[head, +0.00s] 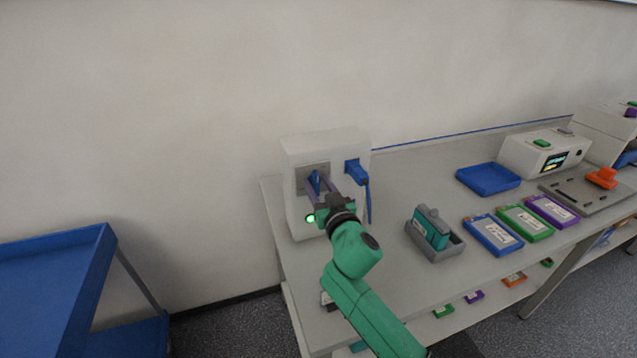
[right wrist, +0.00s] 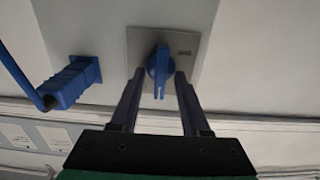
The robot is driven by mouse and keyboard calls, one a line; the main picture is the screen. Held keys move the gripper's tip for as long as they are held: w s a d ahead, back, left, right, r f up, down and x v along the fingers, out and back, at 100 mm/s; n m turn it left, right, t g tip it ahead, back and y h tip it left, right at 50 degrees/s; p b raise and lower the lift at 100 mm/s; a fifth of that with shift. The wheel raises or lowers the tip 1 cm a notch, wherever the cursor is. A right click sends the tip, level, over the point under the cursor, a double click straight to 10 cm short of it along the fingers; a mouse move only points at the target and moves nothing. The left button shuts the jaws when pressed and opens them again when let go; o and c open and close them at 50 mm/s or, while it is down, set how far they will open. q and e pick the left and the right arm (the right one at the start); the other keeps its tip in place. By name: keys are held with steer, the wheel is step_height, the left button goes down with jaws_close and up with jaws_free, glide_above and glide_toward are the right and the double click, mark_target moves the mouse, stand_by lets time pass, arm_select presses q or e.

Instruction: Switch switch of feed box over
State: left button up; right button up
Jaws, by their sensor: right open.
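The feed box (head: 328,153) is a pale box at the left end of the bench. Its switch, a blue knob (head: 316,182) on a grey plate (right wrist: 188,46), faces me. In the right wrist view the blue knob (right wrist: 159,70) points up and down in the picture. A green light (head: 310,218) is lit below the plate. My right gripper (head: 322,188) is open at the switch. In the right wrist view its two fingers (right wrist: 157,88) stand on either side of the knob's lower part, with gaps visible. My left gripper is not in view.
A blue plug (head: 355,172) with a hanging cable sits in the box right of the switch. A grey holder (head: 446,251) with a teal pack, a blue tray (head: 488,178) and several coloured packs stand farther right. A blue cart (head: 50,290) is at left.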

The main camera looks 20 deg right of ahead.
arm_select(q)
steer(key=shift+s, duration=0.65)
arm_select(e)
jaws_close()
steer(key=shift+n, duration=0.4)
steer(key=n, duration=0.3)
steer(key=shift+a+n, duration=0.15)
steer(key=shift+n, duration=0.15)
steer(key=n, duration=0.4)
steer(key=shift+f, duration=0.1)
steer(key=n+p, duration=0.1)
steer(key=n, duration=0.4)
steer(key=shift+a+f, duration=0.1)
steer(key=shift+a, duration=0.05)
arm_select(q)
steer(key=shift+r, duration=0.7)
arm_select(e)
steer(key=shift+f+n, duration=0.2)
steer(key=shift+n, duration=2.1)
